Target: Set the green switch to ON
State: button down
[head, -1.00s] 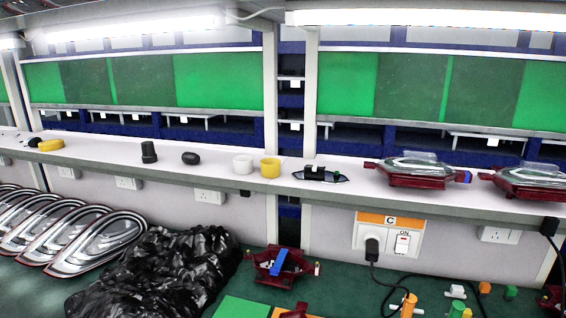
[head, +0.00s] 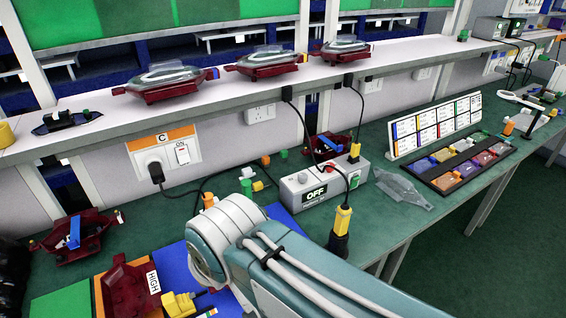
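A grey control box (head: 322,189) stands on the green bench right of centre, with a display reading OFF (head: 314,194). I cannot tell whether that green part is the switch. A white wall switch (head: 183,156) marked ON sits beside a plugged socket under the orange C label (head: 161,138). My teal and white arm crosses the lower middle and covers part of the bench; my gripper is not in view.
Red lamp housings (head: 172,86) stand on the shelf above. A sorting tray and a colour chart (head: 437,124) are at the right. A clear lamp cover (head: 402,190) lies right of the box.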

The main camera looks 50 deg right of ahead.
aim_at(354, 183)
jog(key=k+j+z, duration=0.1)
jog(key=z, duration=1.95)
